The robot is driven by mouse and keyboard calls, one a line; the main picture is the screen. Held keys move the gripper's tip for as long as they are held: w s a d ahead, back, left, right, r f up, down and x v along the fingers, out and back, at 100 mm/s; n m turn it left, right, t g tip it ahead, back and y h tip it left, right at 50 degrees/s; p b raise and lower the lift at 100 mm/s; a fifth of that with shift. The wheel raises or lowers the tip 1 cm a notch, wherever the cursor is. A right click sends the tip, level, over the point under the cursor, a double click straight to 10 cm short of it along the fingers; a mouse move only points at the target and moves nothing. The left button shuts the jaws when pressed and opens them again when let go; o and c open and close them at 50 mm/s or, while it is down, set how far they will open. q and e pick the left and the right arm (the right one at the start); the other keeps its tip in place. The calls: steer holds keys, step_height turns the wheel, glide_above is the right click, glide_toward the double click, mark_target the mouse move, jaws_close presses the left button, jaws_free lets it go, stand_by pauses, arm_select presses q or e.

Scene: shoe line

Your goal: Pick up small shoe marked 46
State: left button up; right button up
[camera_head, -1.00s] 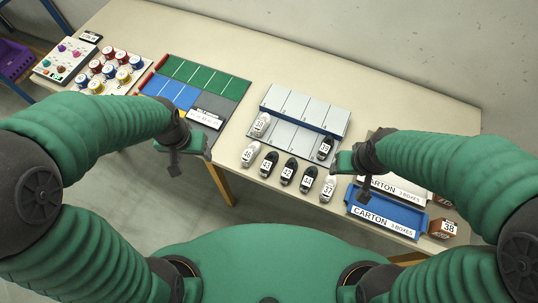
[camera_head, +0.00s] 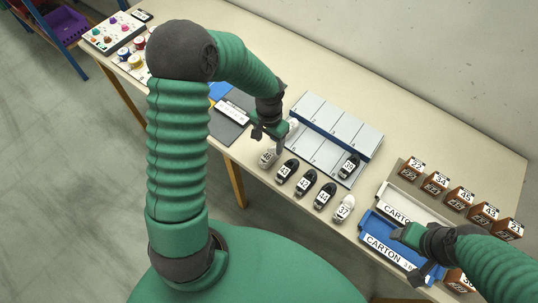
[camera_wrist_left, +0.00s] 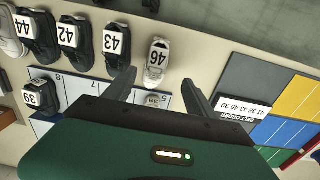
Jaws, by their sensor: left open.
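The small white shoe marked 46 (camera_head: 267,157) stands on the table at the left end of a row of small shoes. It also shows in the left wrist view (camera_wrist_left: 157,62), upside down, just past the fingertips. My left gripper (camera_head: 266,133) hangs above the table just behind this shoe. Its two fingers (camera_wrist_left: 160,80) are apart with nothing between them, one to each side of the shoe's line. My right gripper (camera_head: 412,256) is over the blue carton tray (camera_head: 385,262); its jaws are not clear.
Black shoe 43 (camera_head: 287,170) stands close beside shoe 46. A grey numbered rack (camera_head: 318,150) lies behind the row, holding black shoe 39 (camera_head: 348,166) and a white shoe partly hidden by my left gripper. Brown boxes (camera_head: 459,197) stand at the right.

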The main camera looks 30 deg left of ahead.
mark_target(271, 153)
arm_select(q)
steer(key=shift+d+f, duration=0.2)
steer(key=shift+f, duration=0.3)
steer(key=f, duration=0.1)
steer(key=d+f, duration=0.1)
steer(key=f, duration=0.1)
steer(key=s+f, duration=0.1)
steer(key=shift+d+f, duration=0.2)
steer(key=shift+w+a+f, duration=0.15)
steer(key=shift+f, duration=0.15)
steer(key=shift+a+f, duration=0.1)
steer(key=shift+a, duration=0.5)
steer(key=c, duration=0.5)
steer(key=shift+d, duration=0.45)
jaws_close()
arm_select(e)
steer(key=shift+d, duration=0.8)
